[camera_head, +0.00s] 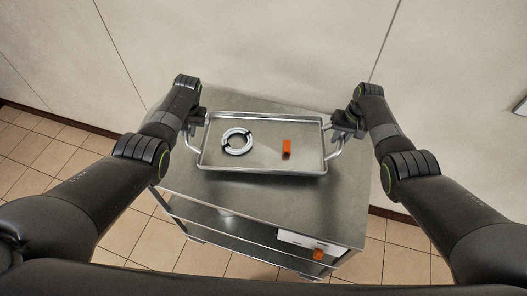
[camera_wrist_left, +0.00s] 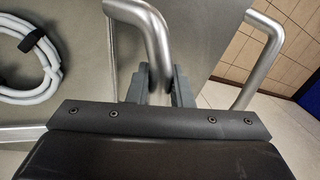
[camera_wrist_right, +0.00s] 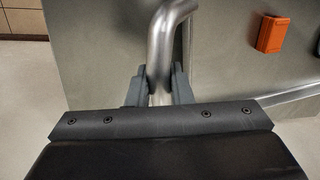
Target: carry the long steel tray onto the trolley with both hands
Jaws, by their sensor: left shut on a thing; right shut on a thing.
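The long steel tray (camera_head: 262,166) is over the top of the steel trolley (camera_head: 275,205) and looks about level. I cannot tell whether it touches the trolley top. It carries a coiled white hose (camera_head: 237,141) with black ties and an orange block (camera_head: 287,148). My left gripper (camera_head: 196,118) is shut on the tray's left handle, a bent bar (camera_wrist_left: 155,35) in the left wrist view. My right gripper (camera_head: 340,130) is shut on the right handle, which shows in the right wrist view (camera_wrist_right: 160,50).
The trolley has a lower shelf (camera_head: 225,222). A white panel (camera_head: 300,240) and an orange piece (camera_head: 318,254) show at its front right. A pale wall (camera_head: 250,50) stands close behind. Tiled floor (camera_head: 40,150) is clear to the left.

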